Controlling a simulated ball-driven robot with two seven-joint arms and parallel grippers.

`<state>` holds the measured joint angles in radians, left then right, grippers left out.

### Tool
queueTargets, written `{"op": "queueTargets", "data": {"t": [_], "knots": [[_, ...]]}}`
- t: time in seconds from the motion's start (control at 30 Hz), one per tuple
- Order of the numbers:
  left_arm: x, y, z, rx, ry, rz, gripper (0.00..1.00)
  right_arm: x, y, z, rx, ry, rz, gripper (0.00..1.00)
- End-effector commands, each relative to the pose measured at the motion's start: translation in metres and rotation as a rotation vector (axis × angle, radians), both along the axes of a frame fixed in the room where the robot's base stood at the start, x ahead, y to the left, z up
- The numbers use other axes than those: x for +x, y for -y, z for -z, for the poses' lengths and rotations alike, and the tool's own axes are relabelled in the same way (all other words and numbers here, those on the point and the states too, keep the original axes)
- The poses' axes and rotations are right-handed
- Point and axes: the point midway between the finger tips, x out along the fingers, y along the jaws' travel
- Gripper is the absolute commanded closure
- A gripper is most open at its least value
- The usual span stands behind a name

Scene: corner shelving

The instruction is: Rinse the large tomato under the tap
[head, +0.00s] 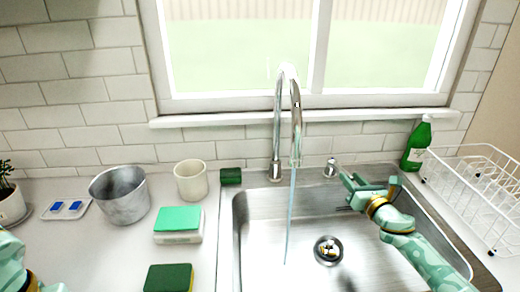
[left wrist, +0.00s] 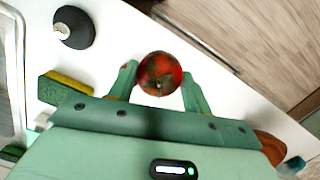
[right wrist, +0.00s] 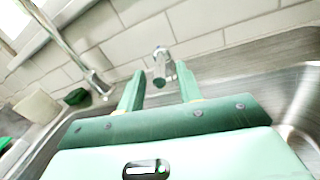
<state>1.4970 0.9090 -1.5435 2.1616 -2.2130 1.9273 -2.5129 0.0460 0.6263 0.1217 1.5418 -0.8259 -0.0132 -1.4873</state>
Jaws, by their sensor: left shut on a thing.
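The red tomato (left wrist: 160,74) sits between the fingers of my left gripper (left wrist: 158,82) in the left wrist view, above the white counter. In the head view only part of my left arm shows at the lower left edge, and the tomato is out of sight. The tap (head: 294,105) stands behind the sink (head: 330,215), and a thin blue stream of water (head: 290,215) falls from it into the basin. My right gripper (head: 370,187) is open and empty over the sink's back right. The small tap lever (right wrist: 160,65) shows beyond its fingers in the right wrist view.
Left of the sink are a metal pot (head: 122,200), a cream cup (head: 191,181), a green-topped white box (head: 178,224) and a sponge (head: 168,278). A green bottle (head: 416,146) and a white dish rack (head: 475,185) stand on the right. The drain (head: 328,250) is uncovered.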

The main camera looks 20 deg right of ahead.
Motion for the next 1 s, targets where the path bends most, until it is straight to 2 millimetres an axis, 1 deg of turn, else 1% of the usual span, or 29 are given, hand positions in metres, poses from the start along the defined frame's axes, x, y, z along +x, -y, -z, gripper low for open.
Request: {"op": "queueTargets", "data": {"t": [0.03, 0.2, 0.3, 0.4, 0.53, 1.0], "knots": [[0.000, 0.000, -0.004, 0.000, 0.002, 0.000, 0.74, -0.013, -0.003, 0.000, 0.002, -0.002, -0.002, 0.65], [0.000, 0.000, -0.008, 0.000, 0.005, 0.000, 0.74, -0.052, -0.007, 0.000, 0.003, -0.003, 0.000, 0.65], [-0.001, 0.000, -0.009, 0.000, 0.005, 0.000, 0.74, -0.070, -0.009, 0.001, 0.003, -0.002, 0.000, 0.65], [-0.001, 0.000, -0.009, 0.000, 0.005, 0.000, 0.74, -0.081, -0.011, 0.001, 0.002, -0.001, 0.000, 0.65], [-0.001, 0.000, -0.009, 0.000, 0.005, 0.000, 0.74, -0.087, -0.011, 0.000, 0.001, 0.000, 0.001, 0.65], [-0.001, 0.000, -0.009, 0.000, 0.005, 0.000, 0.74, -0.086, -0.011, 0.000, 0.001, 0.000, 0.000, 0.65]]}}
